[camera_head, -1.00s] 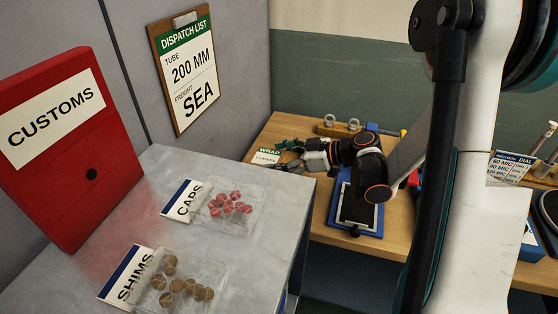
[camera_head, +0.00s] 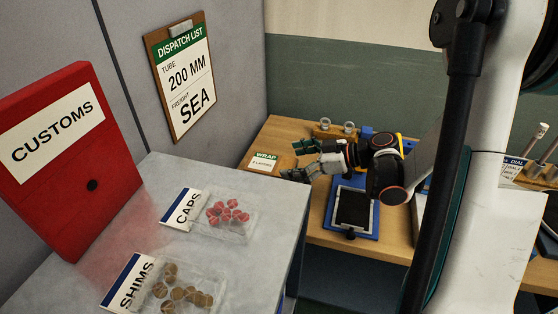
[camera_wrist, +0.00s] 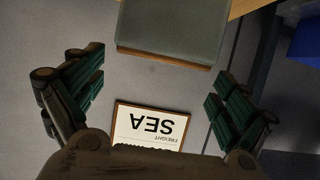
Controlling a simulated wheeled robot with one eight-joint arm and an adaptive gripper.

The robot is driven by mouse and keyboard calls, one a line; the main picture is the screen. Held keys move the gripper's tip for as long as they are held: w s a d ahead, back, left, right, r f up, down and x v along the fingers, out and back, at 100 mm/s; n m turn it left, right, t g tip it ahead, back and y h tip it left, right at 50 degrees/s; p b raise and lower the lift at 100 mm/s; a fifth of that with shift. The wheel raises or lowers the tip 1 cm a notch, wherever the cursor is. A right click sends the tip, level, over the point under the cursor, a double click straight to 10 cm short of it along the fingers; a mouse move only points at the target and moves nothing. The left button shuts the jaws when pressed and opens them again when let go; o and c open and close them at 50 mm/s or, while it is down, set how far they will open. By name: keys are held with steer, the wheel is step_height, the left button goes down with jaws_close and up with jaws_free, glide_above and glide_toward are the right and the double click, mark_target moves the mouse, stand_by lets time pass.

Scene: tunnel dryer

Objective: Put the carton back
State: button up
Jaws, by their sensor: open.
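My gripper (camera_head: 296,160) is open over the left end of the wooden bench, next to the WRAP card. The wrist view shows its two dark green fingers spread wide, with nothing between them (camera_wrist: 155,100). I cannot pick out a carton for certain in either view. A grey-green block with a brown lower edge (camera_wrist: 170,30) shows ahead of the fingers at the top of the wrist view; I cannot tell what it is. The dispatch list (camera_head: 183,80) hangs on the grey partition and reads 200 MM and SEA; part of it shows upside down in the wrist view (camera_wrist: 148,127).
A red CUSTOMS box (camera_head: 75,195) stands on the grey table (camera_head: 190,255), with clear trays of red caps (camera_head: 228,215) and brown shims (camera_head: 178,290). The WRAP card (camera_head: 263,163), a blue-framed plate (camera_head: 353,207) and a dial rack (camera_head: 535,175) are on the wooden bench (camera_head: 265,137).

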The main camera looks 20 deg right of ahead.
steer(key=p+v, duration=0.1)
steer(key=v, duration=0.5)
steer(key=shift+d, duration=0.15)
steer(key=shift+s+r, duration=0.1)
steer(key=shift+s, duration=0.05)
